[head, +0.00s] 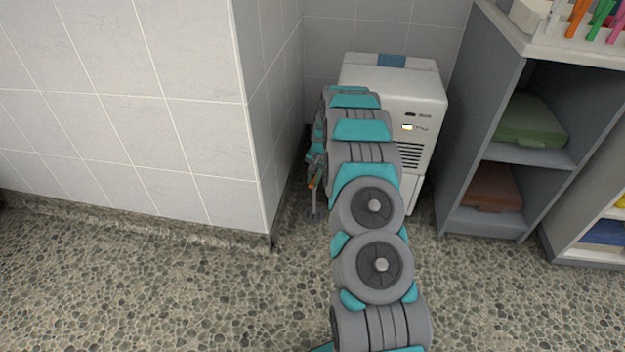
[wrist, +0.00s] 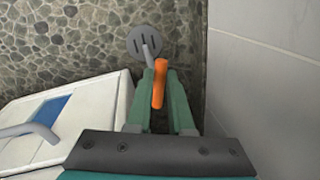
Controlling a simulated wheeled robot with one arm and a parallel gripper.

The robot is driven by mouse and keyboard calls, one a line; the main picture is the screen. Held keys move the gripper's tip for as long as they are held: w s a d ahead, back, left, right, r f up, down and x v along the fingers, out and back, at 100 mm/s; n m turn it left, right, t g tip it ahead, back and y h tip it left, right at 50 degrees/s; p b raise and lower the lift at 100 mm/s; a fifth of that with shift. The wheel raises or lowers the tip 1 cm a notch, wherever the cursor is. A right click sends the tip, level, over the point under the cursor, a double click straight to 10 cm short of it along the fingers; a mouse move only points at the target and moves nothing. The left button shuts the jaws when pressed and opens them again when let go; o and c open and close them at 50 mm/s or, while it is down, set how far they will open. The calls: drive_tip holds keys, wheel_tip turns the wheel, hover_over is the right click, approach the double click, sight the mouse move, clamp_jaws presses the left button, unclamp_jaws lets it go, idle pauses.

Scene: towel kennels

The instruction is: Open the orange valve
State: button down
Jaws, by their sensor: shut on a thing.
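The orange valve (wrist: 159,84) shows in the wrist view as a short bar handle between my fingers, on a thin grey pipe (wrist: 149,58). My gripper (wrist: 160,78) is shut on the handle, one green finger on each side. In the head view only a small orange bit of the valve (head: 312,182) shows, low in the gap between the tiled wall and the white machine. My gripper is mostly hidden behind my arm there.
A white machine (head: 424,130) with a blue top panel stands right of my arm. The tiled wall corner (head: 255,150) is close on the left. A slotted round grey plate (wrist: 143,41) lies on the pebbled floor by the pipe. A grey shelf (head: 490,120) stands further right.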

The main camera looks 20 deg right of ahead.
drive_tip(key=shift+d+n, duration=0.15)
drive_tip(key=shift+n, duration=0.65)
drive_tip(key=c, duration=0.8)
unclamp_jaws()
drive_tip(key=shift+s+d+r, duration=0.2)
drive_tip(key=shift+r, duration=1.05)
drive_tip(key=shift+s+d+r, duration=0.15)
drive_tip(key=shift+s+r, duration=0.05)
drive_tip(key=shift+r, duration=1.1)
drive_tip(key=shift+s+d+r, duration=0.2)
drive_tip(key=shift+r, duration=1.05)
